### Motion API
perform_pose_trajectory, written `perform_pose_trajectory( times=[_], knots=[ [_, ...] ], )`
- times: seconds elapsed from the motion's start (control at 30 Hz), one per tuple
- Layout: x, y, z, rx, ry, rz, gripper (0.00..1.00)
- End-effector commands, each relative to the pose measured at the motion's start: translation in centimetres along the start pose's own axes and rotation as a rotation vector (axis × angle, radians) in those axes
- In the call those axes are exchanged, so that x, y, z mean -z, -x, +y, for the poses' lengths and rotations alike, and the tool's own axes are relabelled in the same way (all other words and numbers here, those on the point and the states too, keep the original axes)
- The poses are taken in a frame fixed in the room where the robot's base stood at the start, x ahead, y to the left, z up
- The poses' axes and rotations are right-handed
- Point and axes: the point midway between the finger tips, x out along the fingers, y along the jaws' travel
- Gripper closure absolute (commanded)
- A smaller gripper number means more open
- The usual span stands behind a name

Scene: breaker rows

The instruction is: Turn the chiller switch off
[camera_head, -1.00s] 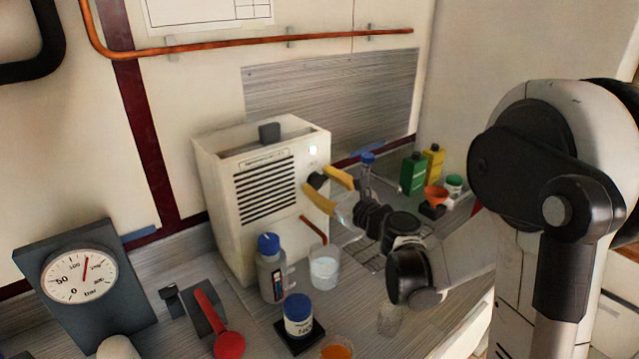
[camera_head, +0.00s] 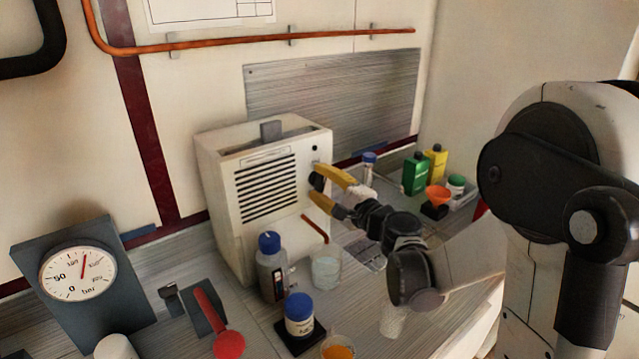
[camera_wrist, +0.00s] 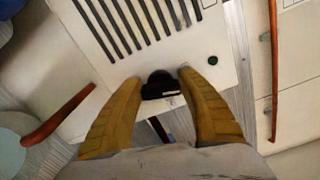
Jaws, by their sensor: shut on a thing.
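The chiller (camera_head: 225,205) is a white box with black vent slots, standing on the bench against the wall. Its switch is a black rotary knob (camera_wrist: 160,86) on the right of the front face; in the head view the knob (camera_head: 316,181) is partly hidden by my fingers. My gripper (camera_wrist: 162,78) has its two yellow fingers closed on either side of the knob; it also shows in the head view (camera_head: 317,183). The small round indicator (camera_head: 314,148) above the knob is dark, and looks dark green in the wrist view (camera_wrist: 213,60).
A blue-capped bottle (camera_head: 271,266) and a glass beaker (camera_head: 326,268) stand in front of the chiller. A copper outlet pipe (camera_head: 315,228) sticks out below the knob. A pressure gauge (camera_head: 78,274) and a red-handled lever (camera_head: 210,312) are at left. Green and yellow bottles (camera_head: 416,173) stand at right.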

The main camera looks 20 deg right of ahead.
Motion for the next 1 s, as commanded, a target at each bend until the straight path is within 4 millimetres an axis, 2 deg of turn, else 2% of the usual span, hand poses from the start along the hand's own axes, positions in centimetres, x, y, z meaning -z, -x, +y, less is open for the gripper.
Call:
perform_pose_trajectory(
  times=[0.43,1.0],
  knots=[
    [0.03,-0.04,0.07,0.001,0.226,0.000,0.85],
    [0.05,-0.05,0.07,0.001,0.260,0.001,0.85]
  ],
)
